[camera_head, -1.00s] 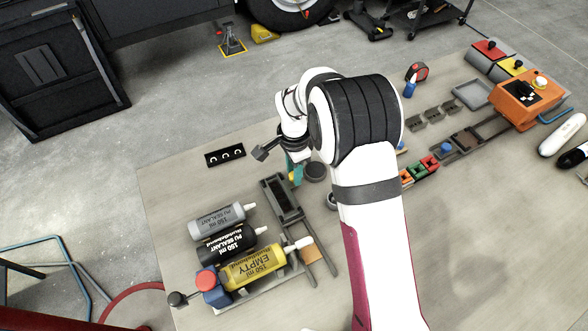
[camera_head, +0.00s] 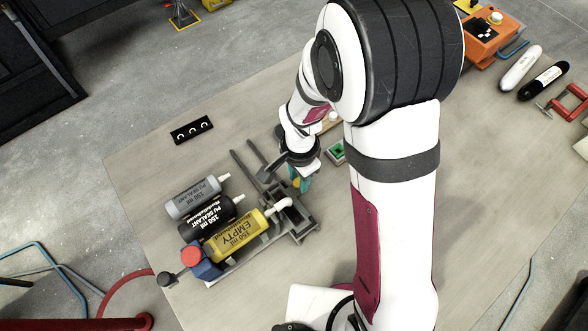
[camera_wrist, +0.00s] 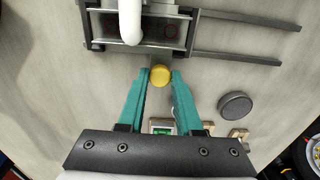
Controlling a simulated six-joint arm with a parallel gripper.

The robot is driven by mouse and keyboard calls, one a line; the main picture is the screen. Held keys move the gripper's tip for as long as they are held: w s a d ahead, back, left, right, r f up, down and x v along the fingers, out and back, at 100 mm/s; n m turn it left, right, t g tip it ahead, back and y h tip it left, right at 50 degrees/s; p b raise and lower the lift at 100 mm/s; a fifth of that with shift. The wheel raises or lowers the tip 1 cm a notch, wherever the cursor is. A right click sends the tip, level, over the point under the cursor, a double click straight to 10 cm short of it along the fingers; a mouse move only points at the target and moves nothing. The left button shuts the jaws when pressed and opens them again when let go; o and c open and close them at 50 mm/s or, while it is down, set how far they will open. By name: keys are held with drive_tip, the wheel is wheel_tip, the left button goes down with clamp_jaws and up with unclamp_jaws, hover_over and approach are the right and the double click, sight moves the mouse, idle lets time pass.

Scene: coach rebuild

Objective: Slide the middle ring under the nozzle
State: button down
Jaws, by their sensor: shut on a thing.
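A dark sliding tray (camera_wrist: 97,45) sits on two parallel rails. It holds dark round shapes, one at the left and one at the right (camera_wrist: 171,31), faint in the shade. The white nozzle (camera_wrist: 130,20) crosses over the tray between them and hides what lies beneath, so the middle ring cannot be made out. The nozzle also shows in the head view (camera_head: 283,204), at the end of the yellow cartridge (camera_head: 236,236). My gripper (camera_wrist: 160,76) is shut on a yellow knob (camera_wrist: 160,74) at the tray's near side. In the head view my gripper (camera_head: 300,184) is partly hidden.
Bare rails (camera_wrist: 245,18) run out to the right in the wrist view. A grey and a black sealant cartridge (camera_head: 209,215) lie beside the yellow one. A dark round disc (camera_wrist: 235,105) lies right of my gripper.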

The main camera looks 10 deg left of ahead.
drive_tip(key=c, duration=0.6)
unclamp_jaws()
wheel_tip(320, 180, up, 16)
drive_tip(key=shift+f, duration=0.1)
drive_tip(key=s+d+r+n, duration=0.1)
drive_tip(key=s+d, duration=0.2)
drive_tip(key=s, duration=0.2)
drive_tip(key=s+d+n+y, duration=0.1)
drive_tip(key=s+d, duration=0.3)
drive_tip(key=s, duration=0.1)
drive_tip(key=s+d+r+n, duration=0.1)
drive_tip(key=s+d, duration=0.2)
drive_tip(key=s, duration=0.2)
drive_tip(key=shift+s+d+r+y, duration=0.2)
drive_tip(key=shift+s+r+y, duration=0.1)
drive_tip(key=shift+s+y, duration=0.1)
